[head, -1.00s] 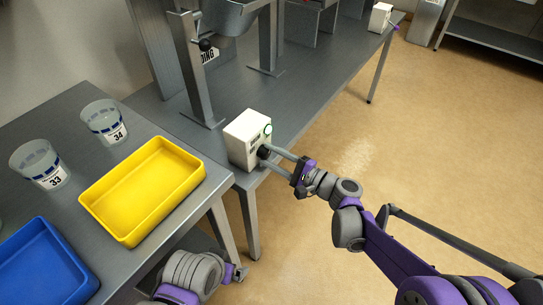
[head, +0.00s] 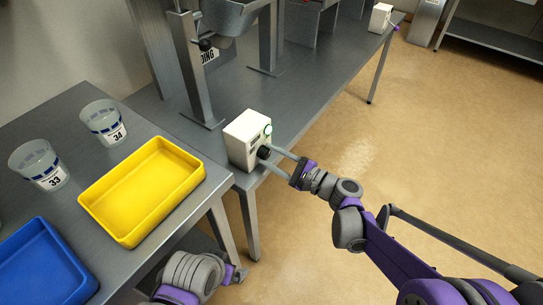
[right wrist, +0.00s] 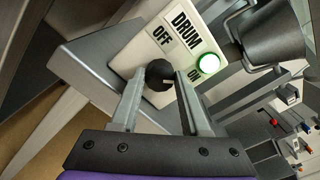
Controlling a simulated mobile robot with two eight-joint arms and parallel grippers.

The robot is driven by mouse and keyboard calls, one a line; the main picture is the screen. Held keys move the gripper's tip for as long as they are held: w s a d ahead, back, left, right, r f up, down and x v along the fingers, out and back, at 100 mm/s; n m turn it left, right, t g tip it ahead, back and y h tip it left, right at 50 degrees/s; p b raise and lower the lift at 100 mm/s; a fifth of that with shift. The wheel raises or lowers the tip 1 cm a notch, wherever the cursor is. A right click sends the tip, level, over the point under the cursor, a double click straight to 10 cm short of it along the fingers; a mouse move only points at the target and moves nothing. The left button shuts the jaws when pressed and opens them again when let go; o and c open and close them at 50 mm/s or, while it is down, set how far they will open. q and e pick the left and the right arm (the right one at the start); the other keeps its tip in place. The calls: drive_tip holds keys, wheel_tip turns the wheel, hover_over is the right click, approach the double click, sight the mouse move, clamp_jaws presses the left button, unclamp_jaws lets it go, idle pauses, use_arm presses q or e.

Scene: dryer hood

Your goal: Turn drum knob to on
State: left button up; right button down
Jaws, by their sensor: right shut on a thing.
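The white drum control box (head: 240,142) stands at the near corner of the long grey table. The right wrist view shows its DRUM label (right wrist: 184,27), the words OFF and ON, and a lit green lamp (right wrist: 208,63). The black knob (right wrist: 158,73) has a pale mark that appears to point toward the ON side. My right gripper (head: 268,158) is shut on the knob, with one finger on each side of it in the right wrist view (right wrist: 157,85). My left gripper (head: 240,273) is low beside the near table; its fingers are too small to read.
A yellow tray (head: 200,176), a blue tray (head: 88,287) and cups marked 33 (head: 38,163) and 34 (head: 104,121) are on the near table. A metal frame post (head: 195,75) stands behind the box. The floor at right is clear.

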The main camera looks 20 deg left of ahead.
drive_tip(key=shift+c, duration=1.9)
unclamp_jaws()
drive_tip(key=p+v, duration=0.1)
drive_tip(key=v, duration=1)
